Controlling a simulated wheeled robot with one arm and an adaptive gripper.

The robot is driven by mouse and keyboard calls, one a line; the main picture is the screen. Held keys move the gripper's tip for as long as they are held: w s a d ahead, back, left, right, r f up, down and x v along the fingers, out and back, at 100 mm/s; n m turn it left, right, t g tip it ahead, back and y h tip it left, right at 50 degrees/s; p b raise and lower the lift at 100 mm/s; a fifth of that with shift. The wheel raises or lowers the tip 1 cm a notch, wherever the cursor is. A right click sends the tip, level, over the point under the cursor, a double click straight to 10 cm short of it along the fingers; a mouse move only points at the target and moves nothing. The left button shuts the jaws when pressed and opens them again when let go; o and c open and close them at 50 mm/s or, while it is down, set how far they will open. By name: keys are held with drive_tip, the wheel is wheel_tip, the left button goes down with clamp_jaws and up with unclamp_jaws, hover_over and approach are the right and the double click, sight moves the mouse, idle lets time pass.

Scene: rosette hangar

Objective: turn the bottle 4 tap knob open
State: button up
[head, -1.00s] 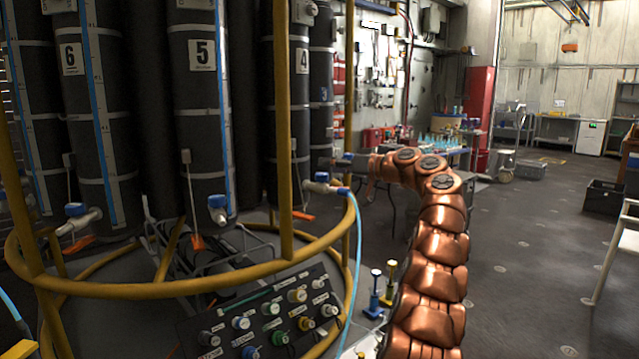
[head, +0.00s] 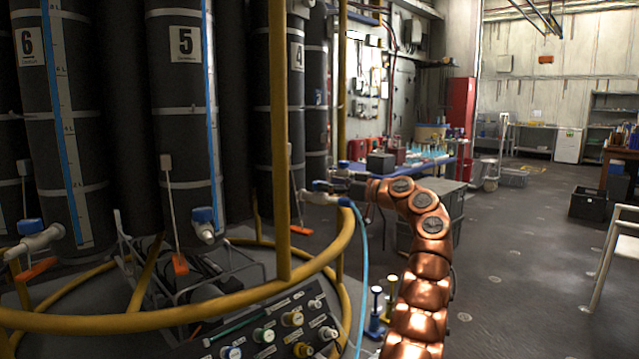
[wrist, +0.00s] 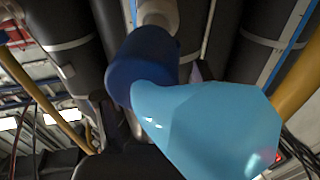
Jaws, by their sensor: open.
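Bottle 4 (head: 297,90) is a dark cylinder behind a yellow post in the head view. Its tap (head: 318,198) points right, with a blue knob (head: 322,185) on top and a light blue hose (head: 363,260) hanging from its end. My gripper (head: 338,186) is open at the tap's right end, close to the knob; it is small there and its fingers are hard to make out. In the wrist view the dark blue knob (wrist: 140,68) is very near, with a large light blue piece (wrist: 210,125) in front. I cannot tell whether the fingers touch the knob.
A yellow ring rail (head: 180,318) and yellow post (head: 280,130) stand before the bottles. A panel of knobs (head: 275,330) is below. Bottle 5 (head: 182,90) is to the left. A grey case (head: 450,200) stands behind my arm.

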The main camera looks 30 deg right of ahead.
drive_tip(key=shift+x, duration=1.05)
drive_tip(key=shift+p+x, duration=0.35)
drive_tip(key=shift+x, duration=0.55)
drive_tip(key=shift+c, duration=0.3)
drive_tip(key=c, duration=1.1)
drive_tip(key=shift+r+p, duration=0.15)
drive_tip(key=shift+p, duration=0.25)
drive_tip(key=shift+r+p, duration=0.1)
drive_tip(key=shift+p, duration=0.9)
drive_tip(key=n+g+y+p, duration=0.1)
drive_tip(key=n+y+p, duration=0.1)
drive_tip(key=p, duration=0.7)
drive_tip(key=shift+f+g+y+p, duration=0.2)
drive_tip(key=shift+g+y+p, duration=0.25)
drive_tip(key=shift+p, duration=0.6)
